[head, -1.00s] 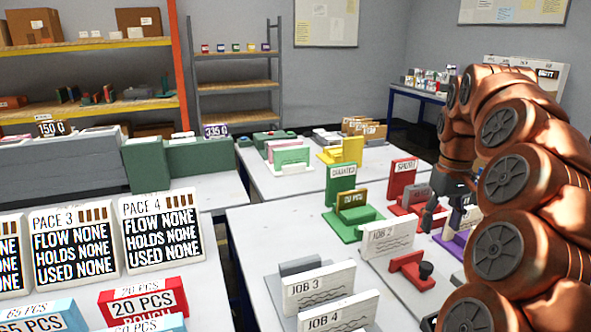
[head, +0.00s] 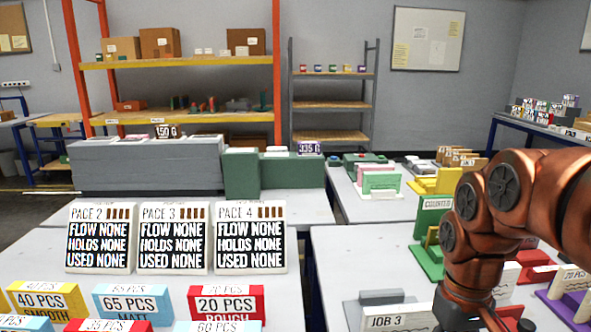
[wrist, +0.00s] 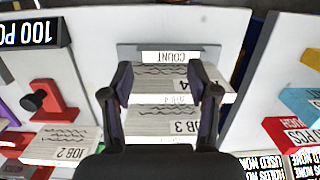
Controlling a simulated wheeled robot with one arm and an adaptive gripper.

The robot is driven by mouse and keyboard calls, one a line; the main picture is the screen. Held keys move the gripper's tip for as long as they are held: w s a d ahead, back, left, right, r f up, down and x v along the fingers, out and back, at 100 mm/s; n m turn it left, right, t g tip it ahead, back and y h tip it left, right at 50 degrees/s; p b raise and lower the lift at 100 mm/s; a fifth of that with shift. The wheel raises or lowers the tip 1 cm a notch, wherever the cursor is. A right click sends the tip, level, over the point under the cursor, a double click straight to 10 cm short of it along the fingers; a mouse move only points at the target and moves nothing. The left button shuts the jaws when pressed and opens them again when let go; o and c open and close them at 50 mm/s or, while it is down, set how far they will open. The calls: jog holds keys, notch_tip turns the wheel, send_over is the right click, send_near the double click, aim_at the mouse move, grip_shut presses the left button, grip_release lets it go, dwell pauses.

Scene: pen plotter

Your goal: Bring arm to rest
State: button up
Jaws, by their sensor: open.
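My copper arm (head: 475,235) reaches down at the right of the head view, its lower end cut off by the bottom edge. In the wrist view my gripper (wrist: 160,72) is open, its two dark fingers apart with nothing held between them. It points toward the white table, above the JOB 4 block (wrist: 152,77) and the JOB 3 block (wrist: 150,120). A COUNT label (wrist: 165,57) shows just beyond. I cannot tell the height of the fingers above the blocks.
A JOB 2 block (wrist: 62,145) and a red stand with a black knob (wrist: 45,100) are at the wrist view's left. PAGE cards (head: 172,237) and PCS boxes (head: 226,303) fill the left table. Grey and green machines (head: 150,165) stand behind.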

jog(key=s+a+f+m+g, duration=0.1)
jog(key=s+a+f, duration=0.25)
jog(key=s, duration=0.45)
jog(key=s+a+f+g, duration=0.1)
jog(key=s+a+f, duration=0.25)
jog(key=s, duration=0.35)
notch_tip(320, 180, up, 15)
jog(key=d+t+p, duration=0.1)
jog(key=p, duration=1.4)
jog(key=shift+w+f+t, duration=0.2)
jog(key=shift+w+t, duration=0.1)
jog(key=shift+w, duration=0.15)
